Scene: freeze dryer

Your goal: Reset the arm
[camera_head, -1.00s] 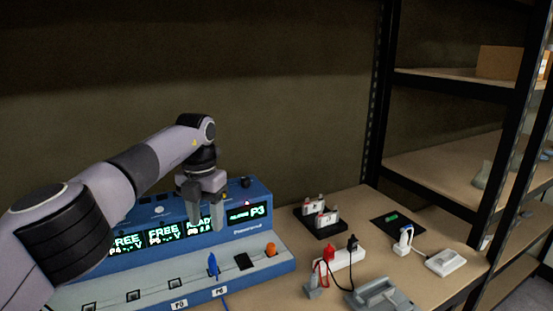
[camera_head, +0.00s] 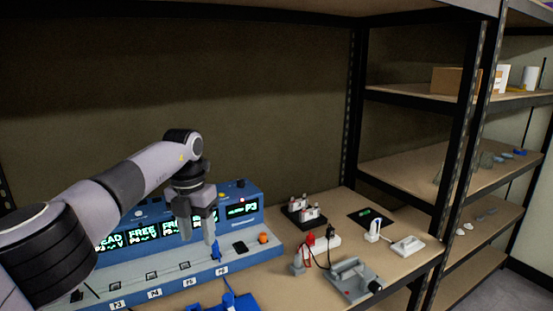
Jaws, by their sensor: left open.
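My left arm comes in from the left, and its gripper (camera_head: 196,228) points down in front of the blue freeze dryer (camera_head: 262,215). The gripper's two fingers are apart with nothing between them. The fingers hide part of the dryer's row of green-lit displays. Other displays at the left read FREE, and the rightmost reads P3. A blue clip-like piece (camera_head: 217,252) stands on the dryer's front ledge, just right of and below the fingers. My right gripper is not in view.
An orange knob (camera_head: 263,238) sits at the ledge's right end. To the right on the wooden table are a black holder (camera_head: 305,216), a white power strip (camera_head: 325,243) with plugs, a grey device (camera_head: 355,280) and a white block (camera_head: 407,246). Shelving (camera_head: 440,160) stands at the right.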

